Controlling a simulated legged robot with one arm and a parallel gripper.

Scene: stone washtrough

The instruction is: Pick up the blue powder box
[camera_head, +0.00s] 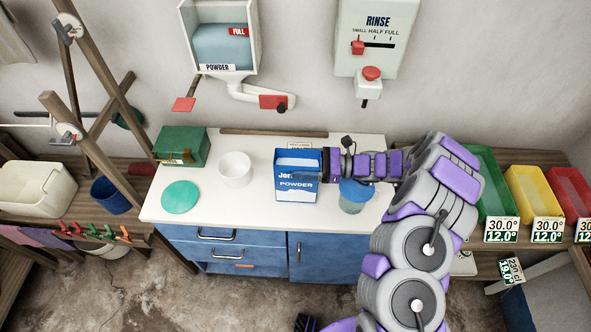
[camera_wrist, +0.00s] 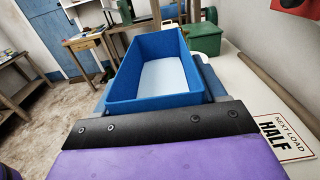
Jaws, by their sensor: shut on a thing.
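The blue powder box (camera_head: 297,186), with white lettering and an open top, is upright over the white counter (camera_head: 240,205), near its middle. In the wrist view the box (camera_wrist: 152,103) is just beyond my gripper's dark edge, and its pale inside shows. My gripper (camera_head: 325,165) reaches in from the right and is shut on the box's right side. The far finger and the box's underside are hidden, so I cannot tell whether the box touches the counter.
A white cup (camera_head: 235,169), a green disc (camera_head: 180,197) and a green box (camera_head: 182,147) stand to the left. A blue-topped jar (camera_head: 354,196) is below my arm. A "NEXT LOAD HALF" card (camera_wrist: 282,137) lies beside the box. Powder and rinse dispensers (camera_head: 225,45) (camera_head: 375,40) hang above.

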